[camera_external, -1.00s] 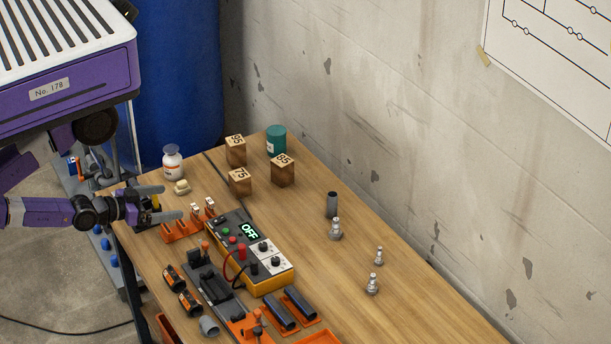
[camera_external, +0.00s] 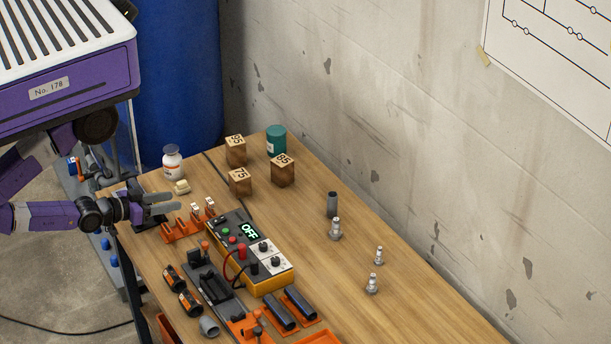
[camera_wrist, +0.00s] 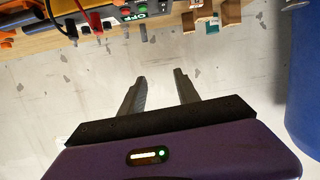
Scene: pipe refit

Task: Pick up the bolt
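Several small silver stepped metal pieces stand upright on the right of the table in the external view: a larger one (camera_external: 335,230), a small one (camera_external: 378,256) and another (camera_external: 371,284). I cannot tell for certain which of them is the bolt. The silver pieces are not clearly seen there.
The wall (camera_external: 400,150) borders the table.

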